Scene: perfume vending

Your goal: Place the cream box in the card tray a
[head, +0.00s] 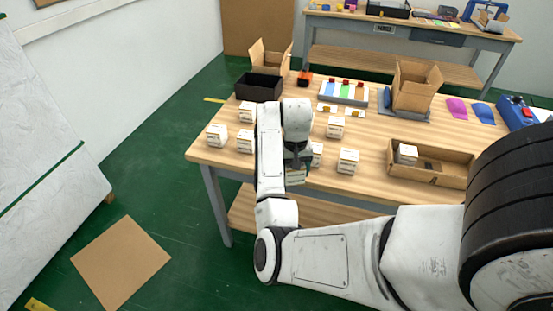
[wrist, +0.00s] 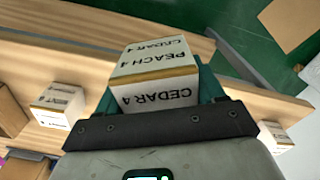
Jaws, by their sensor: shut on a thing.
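My gripper (head: 297,165) is shut on a cream box (wrist: 155,75) in the wrist view. The box has tan edges and black labels reading PEACH 4 and CEDAR 4, and sits between the teal fingers. In the head view the held box (head: 296,178) is mostly hidden by my gripper, near the table's front edge. A long, low cardboard tray (head: 425,176) lies on the table to the right of my gripper, apart from it. One pale box (head: 407,154) is in its left part. I cannot read any letter on the tray.
Several similar cream boxes stand around my gripper, including one (head: 348,161) between it and the tray. A black bin (head: 259,87), a colour-striped rack (head: 344,93) and an open carton (head: 415,85) stand farther back. A blue device (head: 517,113) is at the right.

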